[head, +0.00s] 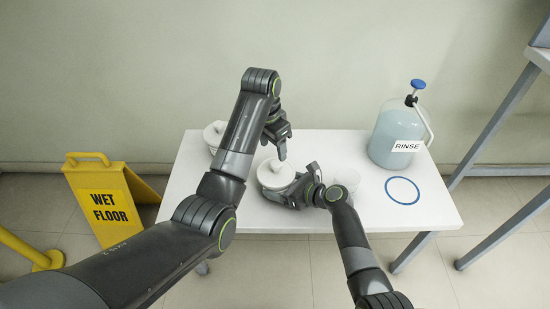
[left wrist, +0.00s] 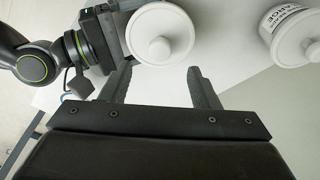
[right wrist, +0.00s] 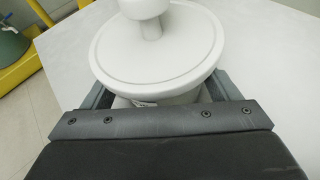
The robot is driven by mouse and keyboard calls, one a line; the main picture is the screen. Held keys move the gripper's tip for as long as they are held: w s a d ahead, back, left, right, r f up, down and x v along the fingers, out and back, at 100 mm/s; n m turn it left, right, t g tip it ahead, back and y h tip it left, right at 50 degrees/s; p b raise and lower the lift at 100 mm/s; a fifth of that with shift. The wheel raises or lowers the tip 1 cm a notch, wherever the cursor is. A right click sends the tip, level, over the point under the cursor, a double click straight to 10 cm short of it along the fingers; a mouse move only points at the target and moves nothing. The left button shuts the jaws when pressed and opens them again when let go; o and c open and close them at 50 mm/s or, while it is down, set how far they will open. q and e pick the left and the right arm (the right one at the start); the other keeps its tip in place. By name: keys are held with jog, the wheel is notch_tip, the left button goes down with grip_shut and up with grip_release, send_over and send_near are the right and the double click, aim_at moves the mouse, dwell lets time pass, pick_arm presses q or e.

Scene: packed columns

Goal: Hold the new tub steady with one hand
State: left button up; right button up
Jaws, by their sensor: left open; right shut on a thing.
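A white tub with a round lid and knob (head: 275,174) stands upright on the table (head: 405,217). My right gripper (head: 291,188) is shut on its side. The right wrist view shows the lid (right wrist: 190,60) above the jaws, with the tub body between them. My left gripper (head: 281,147) is open and empty above and beside this lid. Its spread fingers (left wrist: 160,88) show in the left wrist view, pointing toward the held tub's lid (left wrist: 160,32), with a gap. A second white lidded tub (left wrist: 290,35) there has a partly readable label.
A white lidded tub (head: 213,137) stands at back left, partly behind my left arm. Another white tub (head: 347,179) is right of my right gripper. A RINSE jug (head: 395,135) stands at right, near a blue ring (head: 402,190). A yellow wet floor sign (head: 108,200) stands left.

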aim_at(276, 163)
pick_arm(q)
jog(key=f, duration=0.5)
jog(key=d+f, duration=0.1)
jog(key=f, duration=0.2)
jog(key=shift+w+f, duration=0.3)
jog(key=shift+w, duration=0.1)
jog(key=shift+c, duration=0.5)
jog(key=c, duration=1.1)
jog(key=shift+r, duration=0.25)
jog(key=shift+r, duration=0.95)
jog(key=shift+r, duration=0.1)
jog(key=shift+r, duration=1.9)
